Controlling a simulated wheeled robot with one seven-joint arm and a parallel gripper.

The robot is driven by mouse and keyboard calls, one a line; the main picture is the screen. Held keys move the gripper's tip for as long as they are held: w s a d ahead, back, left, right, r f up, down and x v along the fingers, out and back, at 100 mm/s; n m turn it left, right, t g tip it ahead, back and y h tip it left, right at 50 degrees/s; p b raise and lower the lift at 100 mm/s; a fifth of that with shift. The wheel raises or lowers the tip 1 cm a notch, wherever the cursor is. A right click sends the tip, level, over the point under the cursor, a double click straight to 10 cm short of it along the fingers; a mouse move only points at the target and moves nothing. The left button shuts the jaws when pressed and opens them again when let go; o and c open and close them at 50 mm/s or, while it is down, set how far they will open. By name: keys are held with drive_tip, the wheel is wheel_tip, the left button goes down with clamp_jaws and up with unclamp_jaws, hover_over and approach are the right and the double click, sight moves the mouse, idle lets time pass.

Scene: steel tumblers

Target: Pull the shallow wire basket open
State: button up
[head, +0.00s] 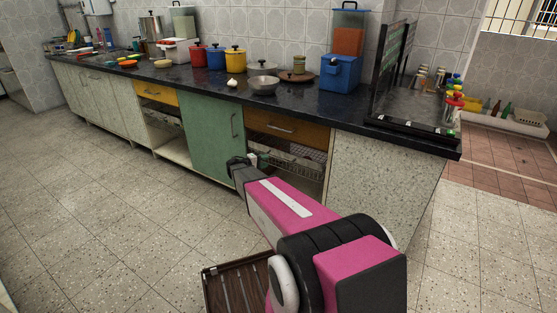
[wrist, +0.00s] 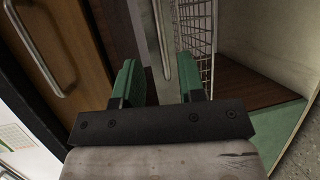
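The shallow wire basket (head: 298,164) sits in the open bay below an orange-brown drawer (head: 288,128) in the head view. In the wrist view its wire mesh (wrist: 196,32) runs beside the right finger, and a pale metal bar (wrist: 160,32) at its edge lies ahead in line with the finger gap. My gripper (head: 258,161) is at the left part of the basket front. In the wrist view my gripper (wrist: 157,65) has its two green fingers apart, with nothing visibly clamped. Whether the bar lies between the fingertips or just beyond them, I cannot tell.
A green cabinet door (head: 211,138) stands left of the bay. The drawer's metal handle (wrist: 38,45) shows left in the wrist view. A speckled end panel (head: 385,180) closes the right side. A brown slatted item (head: 235,290) is low in front. Tiled floor at left is clear.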

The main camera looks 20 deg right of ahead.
sight(278, 158)
drive_tip(key=x, duration=0.9)
clamp_jaws()
